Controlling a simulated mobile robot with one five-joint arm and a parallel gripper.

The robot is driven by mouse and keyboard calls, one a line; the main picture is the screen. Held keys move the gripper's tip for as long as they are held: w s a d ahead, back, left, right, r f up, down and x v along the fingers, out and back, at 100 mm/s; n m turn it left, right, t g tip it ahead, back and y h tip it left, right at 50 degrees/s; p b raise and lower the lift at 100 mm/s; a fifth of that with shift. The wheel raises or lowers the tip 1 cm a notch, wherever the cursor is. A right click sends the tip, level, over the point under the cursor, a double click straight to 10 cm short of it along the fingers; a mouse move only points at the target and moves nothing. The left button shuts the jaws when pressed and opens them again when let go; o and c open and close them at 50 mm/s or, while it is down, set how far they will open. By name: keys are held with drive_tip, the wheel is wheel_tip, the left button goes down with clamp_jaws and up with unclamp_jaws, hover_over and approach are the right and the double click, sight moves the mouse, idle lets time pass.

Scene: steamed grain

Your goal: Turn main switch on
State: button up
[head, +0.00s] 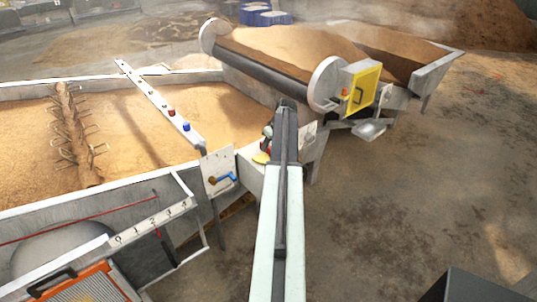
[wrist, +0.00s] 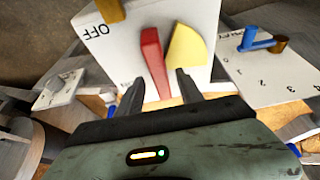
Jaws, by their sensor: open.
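The main switch is a red lever (wrist: 152,55) on a white panel (wrist: 128,45) marked OFF, with the writing upside down in the wrist view. A yellow wedge (wrist: 187,47) sits to the right of the lever. My gripper (wrist: 160,77) is open, its dark fingers on either side of the lever's lower end. I cannot tell whether they touch it. In the head view my arm hides most of the switch. Only some red and the yellow wedge (head: 261,157) show beside it.
A panel with a blue handle (wrist: 262,44) stands close on the right in the wrist view; it also shows in the head view (head: 221,180). A grain trough (head: 215,110) lies left, and a hopper with a yellow guard (head: 361,87) behind right. Floor at right is open.

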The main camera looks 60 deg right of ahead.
drive_tip(key=shift+b+x, duration=0.4)
drive_tip(key=shift+x, duration=0.65)
drive_tip(key=shift+s, duration=0.1)
drive_tip(key=shift+r, duration=0.1)
clamp_jaws()
drive_tip(key=shift+a, duration=0.1)
